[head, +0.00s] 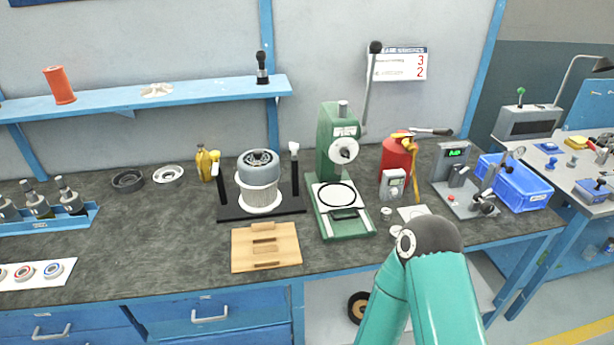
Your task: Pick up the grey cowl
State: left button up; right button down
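A grey rounded cap with an open, slotted top (259,163), which looks like the grey cowl, sits on a pale ribbed cylinder (259,196). The cylinder stands on a black base plate (232,212) between two dark posts with pale tops. A dark grey ring (128,181) and a lighter grey ring (168,176) lie flat on the bench to the left; I cannot tell whether either is part of a cowl. My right arm shows as a bent teal link at the lower right, but its gripper is not visible. My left gripper is out of view.
A green press (338,150) with a raised lever stands right of the base plate. A wooden board (265,248) lies in front. A yellow bottle (203,163) stands close behind left. A red canister (396,158) and blue bin (516,182) are right. The bench's left middle is clear.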

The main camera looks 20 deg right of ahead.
aim_at(267, 175)
jog(key=u, duration=0.2)
jog(key=k, duration=0.15)
jog(key=z, duration=0.6)
jog(key=i, duration=0.85)
jog(key=u, duration=1.75)
jog(key=k, duration=0.8)
jog(key=z, duration=0.35)
